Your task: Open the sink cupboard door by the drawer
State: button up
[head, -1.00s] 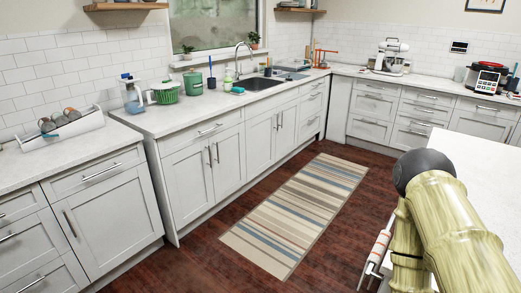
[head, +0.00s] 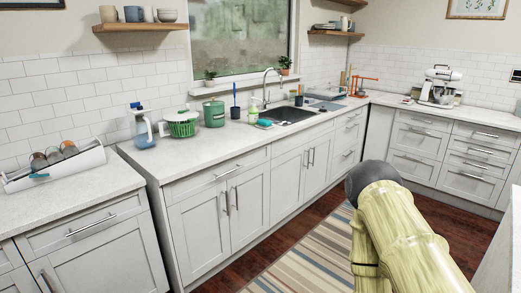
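The sink (head: 290,115) is set in the white counter under the window. Below it is a white cupboard with two shut doors, a left one (head: 288,185) and a right one (head: 322,165). Their upright bar handles (head: 309,157) stand close together at the middle. A stack of drawers (head: 347,142) adjoins the right door; all look shut. My arm, yellow-green with a dark round joint, fills the lower right and hides some of the floor and the rug. My gripper is not in view.
Another cupboard (head: 203,222) with a drawer above two doors stands left of the sink cupboard. A striped rug (head: 318,250) lies on the dark wood floor (head: 330,204) before the cabinets. A white worktop edge shows at the far right.

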aim_at(288, 170)
jog(key=u, duration=0.25)
jog(key=i, duration=2.1)
jog(key=z, duration=0.6)
jog(key=i, duration=1.95)
jog(key=z, duration=0.55)
